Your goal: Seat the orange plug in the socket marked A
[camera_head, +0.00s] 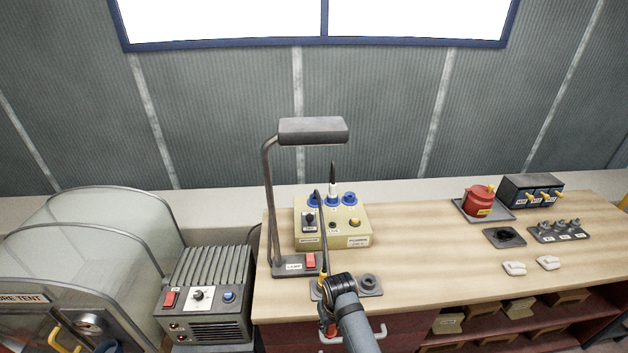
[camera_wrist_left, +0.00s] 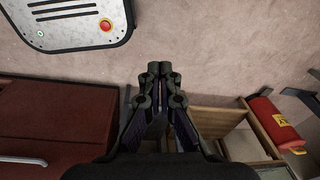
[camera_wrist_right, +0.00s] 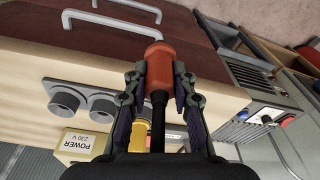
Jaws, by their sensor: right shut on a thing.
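An orange plug (camera_wrist_right: 159,65) with a black cable is held between the fingers of my right gripper (camera_wrist_right: 160,80), which is shut on it. In the head view the orange plug (camera_head: 329,331) shows below my right gripper (camera_head: 331,308), in front of the bench edge. The beige power box (camera_head: 306,241) has several blue-ringed sockets (camera_head: 348,198) on top; a white plug (camera_head: 333,189) stands in the middle one. I cannot read which socket is marked A. My left gripper (camera_wrist_left: 159,70) is shut and empty in the left wrist view.
A grey holder with round cups (camera_wrist_right: 103,106) lies before the box, with a yellow part (camera_wrist_right: 141,136) nearby. A lamp (camera_head: 313,131) stands over the box's left side. A red pot (camera_head: 478,201) and switch box (camera_head: 531,190) stand right. The bench middle is clear.

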